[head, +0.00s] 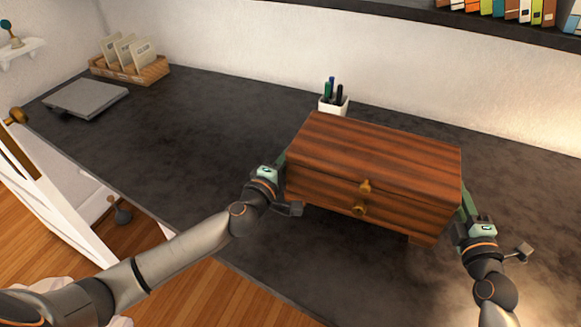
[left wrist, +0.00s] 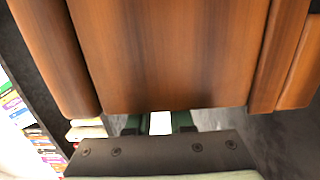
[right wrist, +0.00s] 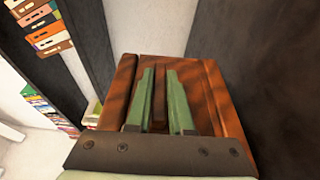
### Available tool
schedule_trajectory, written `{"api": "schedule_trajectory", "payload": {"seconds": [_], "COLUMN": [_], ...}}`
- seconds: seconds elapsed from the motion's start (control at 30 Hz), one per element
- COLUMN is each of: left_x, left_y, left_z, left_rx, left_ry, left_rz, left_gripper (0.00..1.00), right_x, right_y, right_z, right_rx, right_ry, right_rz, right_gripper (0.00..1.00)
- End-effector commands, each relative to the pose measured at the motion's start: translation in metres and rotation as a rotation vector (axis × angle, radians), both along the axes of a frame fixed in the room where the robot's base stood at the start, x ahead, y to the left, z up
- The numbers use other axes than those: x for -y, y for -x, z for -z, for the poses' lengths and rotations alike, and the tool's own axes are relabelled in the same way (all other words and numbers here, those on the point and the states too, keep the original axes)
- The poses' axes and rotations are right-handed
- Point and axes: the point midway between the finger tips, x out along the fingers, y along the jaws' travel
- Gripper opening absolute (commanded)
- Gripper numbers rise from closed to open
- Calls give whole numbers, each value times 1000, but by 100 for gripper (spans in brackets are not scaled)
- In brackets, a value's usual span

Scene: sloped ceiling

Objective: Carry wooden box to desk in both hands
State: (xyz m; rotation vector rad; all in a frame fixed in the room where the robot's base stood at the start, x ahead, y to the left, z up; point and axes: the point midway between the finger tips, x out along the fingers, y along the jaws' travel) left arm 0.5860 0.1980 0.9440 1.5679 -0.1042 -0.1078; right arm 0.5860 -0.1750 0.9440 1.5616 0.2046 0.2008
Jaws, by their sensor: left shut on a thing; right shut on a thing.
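The wooden box (head: 385,165) is reddish-brown with dark grain and two small brass-coloured knobs on its front. It is over the right part of the dark desk (head: 190,135); whether its underside touches the desk I cannot tell. My left gripper (head: 280,162) is at the box's left end, and the box fills most of the left wrist view (left wrist: 170,55). My right gripper (head: 466,205) is at the right end; in the right wrist view its green fingers (right wrist: 160,100) lie against the box's end (right wrist: 215,95). Both are shut on the box; the left fingertips are mostly hidden.
A white pen cup (head: 333,104) stands close behind the box. A grey closed laptop-like slab (head: 86,98) and a wooden file holder (head: 130,72) are at the desk's far left. A shelf with books (head: 500,12) runs above. The desk's middle left is clear.

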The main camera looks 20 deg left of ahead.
Motion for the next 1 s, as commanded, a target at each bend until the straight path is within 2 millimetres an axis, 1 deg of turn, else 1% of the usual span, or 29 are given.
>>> {"api": "schedule_trajectory", "payload": {"seconds": [0.03, 0.27, 1.0], "left_x": [-2, -2, -2], "left_y": [-2, -2, -2], "left_z": [-5, 0, 32], "left_rx": [11, 11, 11], "left_ry": [-1, -1, -1], "left_rz": [-4, -4, -4], "left_gripper": [0, 0, 0], "right_x": [2, 2, 2], "right_y": [-1, -1, -1], "right_z": [-6, -1, 31], "right_rx": [16, 16, 16], "right_ry": [-3, -3, -3], "right_rz": [5, 5, 5], "right_gripper": [0, 0, 0]}}
